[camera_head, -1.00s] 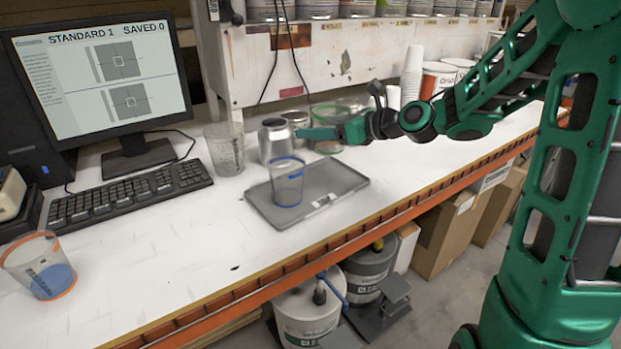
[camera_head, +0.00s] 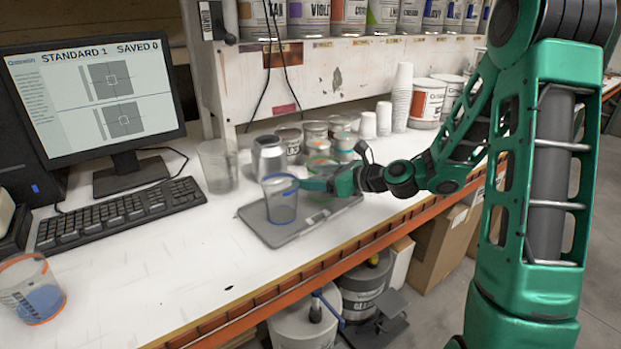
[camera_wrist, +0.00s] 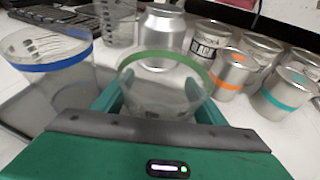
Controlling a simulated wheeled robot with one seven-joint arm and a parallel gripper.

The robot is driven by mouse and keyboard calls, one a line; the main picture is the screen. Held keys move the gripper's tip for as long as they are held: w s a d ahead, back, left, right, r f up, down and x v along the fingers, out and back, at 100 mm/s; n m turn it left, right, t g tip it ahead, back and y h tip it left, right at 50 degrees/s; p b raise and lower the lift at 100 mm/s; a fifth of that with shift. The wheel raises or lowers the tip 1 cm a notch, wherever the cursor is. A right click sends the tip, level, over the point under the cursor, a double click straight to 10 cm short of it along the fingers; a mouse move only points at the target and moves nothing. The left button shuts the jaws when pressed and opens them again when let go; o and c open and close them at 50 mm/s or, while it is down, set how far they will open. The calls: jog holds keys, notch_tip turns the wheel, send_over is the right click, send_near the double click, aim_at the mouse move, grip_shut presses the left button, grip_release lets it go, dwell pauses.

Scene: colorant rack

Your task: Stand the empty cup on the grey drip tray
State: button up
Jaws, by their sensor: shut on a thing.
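My gripper (camera_head: 307,184) is shut on a clear, green-rimmed cup (camera_wrist: 165,88), which looks empty and upright between the fingers in the wrist view. In the head view its green rim (camera_head: 322,161) shows behind the fingers; its base is hidden, so I cannot tell its height above the surface. The grey drip tray (camera_head: 257,218) lies flat on the bench, under and in front of my gripper. A clear, blue-rimmed cup (camera_head: 281,205) stands on the tray's left part, close beside my gripper; it also shows at the left of the wrist view (camera_wrist: 50,85).
A silver can (camera_head: 268,158) and a clear beaker (camera_head: 217,168) stand behind the tray. Several tins (camera_wrist: 235,72) crowd the back right. A keyboard (camera_head: 120,212) and an orange-rimmed cup (camera_head: 33,290) are at left.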

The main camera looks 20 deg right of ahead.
jog(key=o, duration=1.1)
jog(key=shift+f, duration=0.1)
jog(key=shift+s+d+r, duration=0.2)
jog(key=v, duration=1)
jog(key=shift+s+d+r, duration=0.2)
jog(key=shift+s+d, duration=0.2)
jog(key=shift+s, duration=0.15)
